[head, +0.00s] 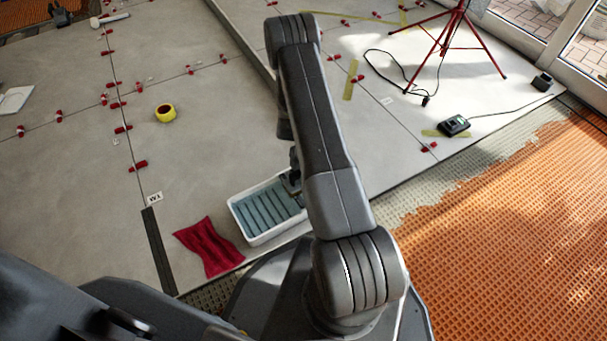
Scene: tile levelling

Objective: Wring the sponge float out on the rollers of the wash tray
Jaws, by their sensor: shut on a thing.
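The wash tray (236,213) is a white rectangular tub on the grey tiles, just left of my arm. Its blue-grey rollers (262,209) show as parallel bars across the inside. My gripper (291,183) is at the tray's upper right edge, mostly hidden behind my own arm. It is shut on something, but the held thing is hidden. I cannot make out the sponge float, nor tell whether anything touches the rollers.
A crumpled red cloth (208,246) lies left of the tray. A yellow tape roll (166,113) and several red levelling clips dot the tiles. A red tripod (457,40) and a black charger (453,125) stand right. Orange matting (510,230) covers the right floor.

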